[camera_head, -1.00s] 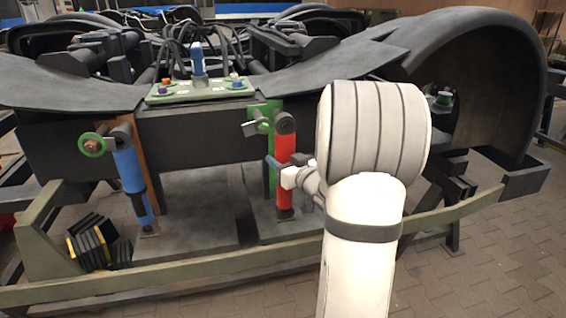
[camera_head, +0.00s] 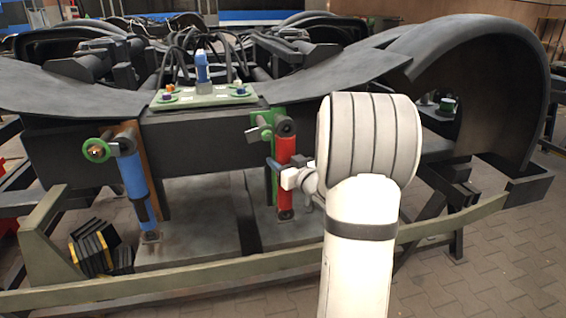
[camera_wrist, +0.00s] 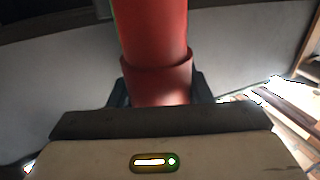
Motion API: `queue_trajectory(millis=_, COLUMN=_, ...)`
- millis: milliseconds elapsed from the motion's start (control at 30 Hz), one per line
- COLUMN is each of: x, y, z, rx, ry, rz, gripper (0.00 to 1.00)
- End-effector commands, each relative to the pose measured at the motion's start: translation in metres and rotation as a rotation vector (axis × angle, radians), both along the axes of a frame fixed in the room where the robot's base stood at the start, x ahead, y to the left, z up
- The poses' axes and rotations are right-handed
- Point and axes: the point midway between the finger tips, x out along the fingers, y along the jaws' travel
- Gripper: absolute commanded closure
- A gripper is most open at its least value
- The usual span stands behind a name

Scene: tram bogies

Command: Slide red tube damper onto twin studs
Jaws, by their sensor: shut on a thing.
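The red tube damper (camera_head: 286,178) stands upright in front of the frame, with a dark eye at its top and another at its foot. My gripper (camera_head: 282,172) is shut around the middle of its tube, coming from the right. In the wrist view the red tube (camera_wrist: 153,40) with its wider collar stands between the two dark jaws (camera_wrist: 160,92). A green bracket with a stud (camera_head: 262,130) is just left of the top eye, which overlaps it in view; I cannot tell whether they touch. The lower stud is hidden or too small to tell.
A blue damper (camera_head: 135,178) hangs further left beside a green ring (camera_head: 97,150). A green plate with coloured caps (camera_head: 203,98) lies on the frame above. An olive rail (camera_head: 190,285) runs across the front. Dark blocks (camera_head: 95,248) lie at lower left.

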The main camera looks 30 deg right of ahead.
Motion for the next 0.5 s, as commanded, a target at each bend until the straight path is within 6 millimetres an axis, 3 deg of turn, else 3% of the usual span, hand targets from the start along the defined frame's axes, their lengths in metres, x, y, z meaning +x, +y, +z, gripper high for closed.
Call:
queue_trajectory(millis=167, x=0.0012, y=-0.0005, z=0.0049, rx=-0.005, ry=-0.011, rz=0.000, gripper=1.00)
queue_trajectory(millis=200, x=0.0012, y=-0.0005, z=0.0050, rx=-0.005, ry=-0.011, rz=0.000, gripper=0.54)
queue_trajectory(millis=500, x=0.0006, y=-0.0003, z=0.0025, rx=-0.004, ry=-0.006, rz=0.000, gripper=0.30)
